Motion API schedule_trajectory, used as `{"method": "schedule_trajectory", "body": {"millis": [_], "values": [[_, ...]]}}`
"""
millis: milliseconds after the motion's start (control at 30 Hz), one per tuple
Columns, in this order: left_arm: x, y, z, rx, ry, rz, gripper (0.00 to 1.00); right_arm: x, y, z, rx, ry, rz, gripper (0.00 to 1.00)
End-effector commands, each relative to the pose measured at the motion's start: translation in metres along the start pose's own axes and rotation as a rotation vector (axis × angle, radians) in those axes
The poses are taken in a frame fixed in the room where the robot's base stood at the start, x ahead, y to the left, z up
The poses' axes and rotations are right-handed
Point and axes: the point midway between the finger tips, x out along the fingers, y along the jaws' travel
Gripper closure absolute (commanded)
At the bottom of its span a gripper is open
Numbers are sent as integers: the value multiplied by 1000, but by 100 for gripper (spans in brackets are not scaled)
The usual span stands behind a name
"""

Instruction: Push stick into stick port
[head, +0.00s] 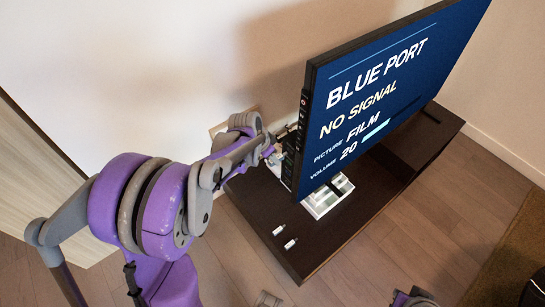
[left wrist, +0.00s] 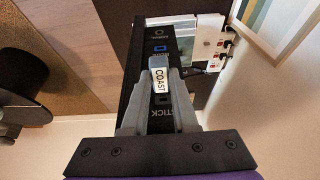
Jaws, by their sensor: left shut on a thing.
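My left gripper (head: 272,154) is at the left side edge of the television (head: 305,130). In the left wrist view my left gripper (left wrist: 160,75) is shut on a small white stick (left wrist: 160,77) marked COAST. The stick is in front of the television's black side panel (left wrist: 146,40), which carries a blue port (left wrist: 160,49). The word STICK (left wrist: 160,112) and a small dark opening (left wrist: 166,98) show between the fingers, below the held stick. I cannot tell whether the stick touches the panel.
Two small white sticks (head: 278,230) (head: 290,244) lie on the dark stand (head: 310,240) in front of the television. The screen reads BLUE PORT, NO SIGNAL. A pale wall is close behind my left gripper. Bare wood floor (head: 400,240) lies in front of the stand.

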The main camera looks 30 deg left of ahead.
Motion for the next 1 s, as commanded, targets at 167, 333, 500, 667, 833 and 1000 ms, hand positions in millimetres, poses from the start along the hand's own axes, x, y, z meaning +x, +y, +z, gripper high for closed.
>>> {"method": "schedule_trajectory", "body": {"millis": [167,333,500,667,833,1000], "values": [[1,0,-2,0,0,0,100,0,0,0,0,0,0,100],[2,0,-6,0,0,0,100,0,0,0,0,0,0,100],[4,0,-10,0,0,0,100,0,0,0,0,0,0,100],[6,0,-13,0,0,0,100,0,0,0,0,0,0,100],[7,0,-17,1,0,0,100,0,0,0,0,0,0,100],[9,0,-21,1,0,0,100,0,0,0,0,0,0,100]]}}
